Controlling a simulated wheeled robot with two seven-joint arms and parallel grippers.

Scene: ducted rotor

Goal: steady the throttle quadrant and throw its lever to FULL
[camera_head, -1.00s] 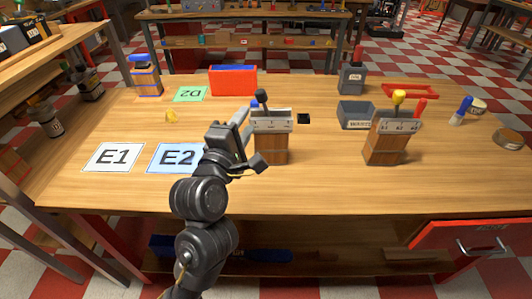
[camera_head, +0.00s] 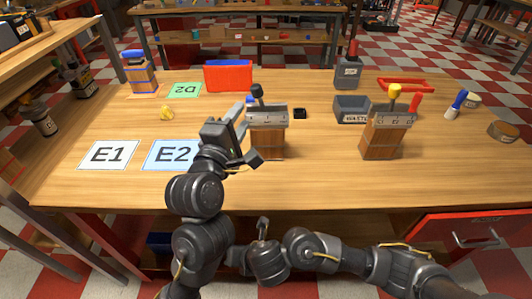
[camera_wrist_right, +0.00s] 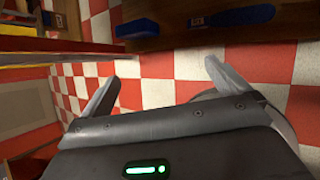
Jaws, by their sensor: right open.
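The throttle quadrant, a wooden box with a grey top plate and black-knobbed lever (camera_head: 270,138), stands upright on the workbench in the head view. Its lever stands about upright. My left gripper (camera_head: 248,142) is at the box's left side, fingers spread, one at the back and one across the front left, apparently clamped on it; the contact is partly hidden. My right gripper (camera_wrist_right: 158,78) is open and empty in the right wrist view, over the checkered floor. In the head view the right arm is low, before the bench's front edge.
A similar wooden box with a yellow-knobbed lever (camera_head: 384,135) stands to the right. A grey bin (camera_head: 352,116) sits between and behind them. Cards E1 (camera_head: 108,155) and E2 (camera_head: 165,155) lie left. A red drawer (camera_head: 470,235) juts out at front right.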

